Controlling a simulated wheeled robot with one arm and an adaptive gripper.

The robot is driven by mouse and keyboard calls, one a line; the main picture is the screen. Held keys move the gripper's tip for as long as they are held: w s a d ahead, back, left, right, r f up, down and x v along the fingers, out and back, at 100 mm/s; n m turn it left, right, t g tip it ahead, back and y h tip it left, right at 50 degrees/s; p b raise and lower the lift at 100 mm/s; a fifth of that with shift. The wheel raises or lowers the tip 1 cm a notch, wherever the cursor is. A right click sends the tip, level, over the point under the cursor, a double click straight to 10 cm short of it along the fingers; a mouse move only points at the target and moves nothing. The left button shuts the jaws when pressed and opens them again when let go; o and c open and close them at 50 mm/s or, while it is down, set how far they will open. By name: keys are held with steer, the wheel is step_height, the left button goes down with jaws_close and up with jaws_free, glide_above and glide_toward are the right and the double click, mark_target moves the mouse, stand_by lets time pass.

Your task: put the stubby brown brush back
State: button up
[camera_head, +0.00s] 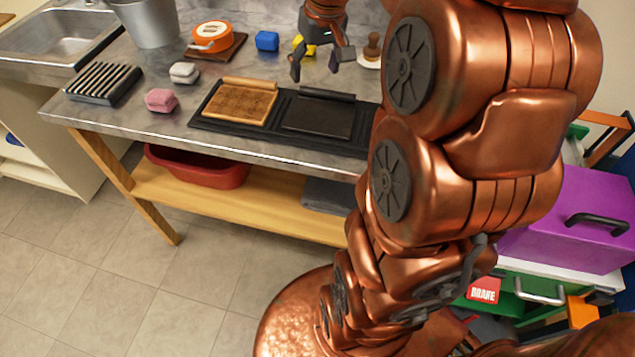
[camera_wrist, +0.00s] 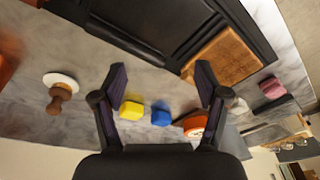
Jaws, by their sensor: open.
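What looks like the stubby brown brush (camera_head: 373,46) stands upright at the back of the worktop, right of my gripper. It has a rounded knob and sits on a white disc (camera_head: 367,64). In the wrist view the brown piece (camera_wrist: 58,101) and its white disc (camera_wrist: 61,79) are at the left, outside my fingers. My gripper (camera_head: 316,66) is open and empty above the worktop; its two dark fingers also frame bare worktop in the wrist view (camera_wrist: 161,80). In the head view my arm hides the worktop's right part.
A yellow block (camera_head: 299,46) and a blue block (camera_head: 267,41) lie near my gripper. A black tray (camera_head: 270,133) holds a tan and a dark panel. An orange tin (camera_head: 213,31), pink block (camera_head: 161,100), pale block (camera_head: 184,72) and ribbed rack (camera_head: 103,83) are left.

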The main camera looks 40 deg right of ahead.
steer(key=s+a+f+n+g, duration=0.1)
steer(key=s+a+f, duration=0.3)
steer(key=s+a, duration=0.5)
steer(key=s+a+f+n+g, duration=0.1)
steer(key=s+a+f+g, duration=0.2)
steer(key=s+a, duration=0.5)
steer(key=s+f, duration=0.1)
steer(key=s, duration=0.6)
steer(key=shift+a+f, duration=0.35)
steer(key=shift+f, duration=0.05)
step_height(320, 180, up, 9)
steer(key=p, duration=0.9)
